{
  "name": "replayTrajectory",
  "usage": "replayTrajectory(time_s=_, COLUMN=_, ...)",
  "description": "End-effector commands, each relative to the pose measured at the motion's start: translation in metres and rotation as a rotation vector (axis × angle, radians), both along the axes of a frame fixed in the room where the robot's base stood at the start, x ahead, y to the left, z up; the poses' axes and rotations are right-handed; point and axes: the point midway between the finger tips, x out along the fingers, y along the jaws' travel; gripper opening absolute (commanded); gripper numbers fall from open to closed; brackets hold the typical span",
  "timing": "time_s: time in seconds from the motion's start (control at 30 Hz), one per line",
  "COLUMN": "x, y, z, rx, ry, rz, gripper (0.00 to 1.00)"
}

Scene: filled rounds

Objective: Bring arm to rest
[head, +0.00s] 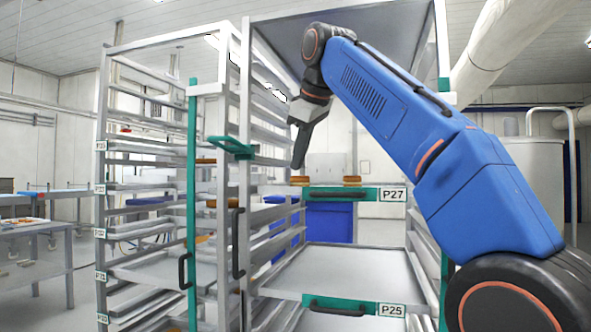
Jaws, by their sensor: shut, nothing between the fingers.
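My gripper (298,163) hangs fingers down at the end of my blue arm, in front of the right rack (245,130). It is shut and holds nothing. Its fingertips are close to a brown round (299,180) in the picture, but I cannot tell whether they touch. A second round (352,181) sits to the right on the tray with the green P27 front (342,194).
The tray labelled P25 (340,272) lies bare lower in the right rack. A left rack (103,190) holds several trays, and a green handle (231,147) juts out between the racks. A metal table (40,227) stands at far left.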

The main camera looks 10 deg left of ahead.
Motion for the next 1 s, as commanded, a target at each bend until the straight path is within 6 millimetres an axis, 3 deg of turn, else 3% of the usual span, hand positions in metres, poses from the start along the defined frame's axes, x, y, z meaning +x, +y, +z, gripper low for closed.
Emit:
replayTrajectory(time_s=0.33, x=-0.004, y=-0.005, z=0.006, rx=0.0, ry=0.001, rz=-0.004, gripper=0.0)
replayTrajectory(time_s=0.47, x=-0.002, y=-0.021, z=0.003, rx=0.007, ry=0.011, rz=-0.037, gripper=0.0)
replayTrajectory(time_s=0.77, x=-0.001, y=-0.102, z=-0.027, rx=0.04, ry=0.07, rz=-0.214, gripper=0.0)
replayTrajectory(time_s=1.0, x=-0.019, y=-0.178, z=-0.075, rx=0.078, ry=0.124, rz=-0.385, gripper=0.0)
